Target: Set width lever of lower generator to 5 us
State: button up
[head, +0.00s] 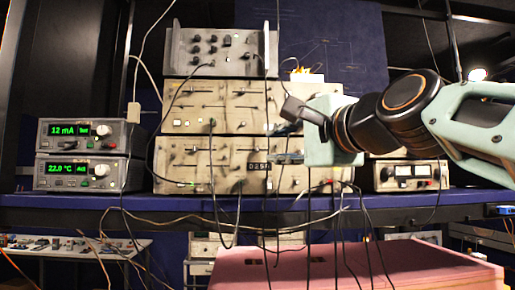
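The lower generator (168,158) is a worn beige box on the blue shelf, with sliding levers, small knobs and a dark numeric counter on its front. The labels are too small to read, so I cannot tell which lever sets width or where it stands. The upper generator (180,98) is a similar box directly on top of it. My gripper (274,143) comes in from the right, in front of the right half of the two generators. Its two fingers look apart, with nothing visible between them. It hides part of both front panels, and contact with a lever cannot be told.
A grey knob unit (255,64) tops the stack. Two display instruments (65,133) stand at left, and a metered unit (440,177) stands at right behind my arm. Black cables hang before the generators and over the blue shelf edge (75,200). A pink box (400,265) is below.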

jog(key=v, duration=0.5)
jog(key=shift+s, duration=0.2)
jog(key=s+f+n+g+h, duration=0.2)
jog(key=f+n+g, duration=0.15)
jog(key=f, duration=1.05)
jog(key=s+f+n+g+h, duration=0.1)
jog(key=f+n+g+h, duration=0.2)
jog(key=f, duration=1.1)
jog(key=s+d+f+n+g+h, duration=0.1)
jog(key=s+f, duration=0.4)
jog(key=f, duration=0.5)
jog(key=s+d+f+n+g+h, duration=0.1)
jog(key=s+d+f+n+g, duration=0.1)
jog(key=s+f+n, duration=0.4)
notch_tip(320, 180, down, 5)
jog(key=shift+d+r+g, duration=0.1)
jog(key=shift+d+g, duration=0.15)
jog(key=shift+g, duration=0.5)
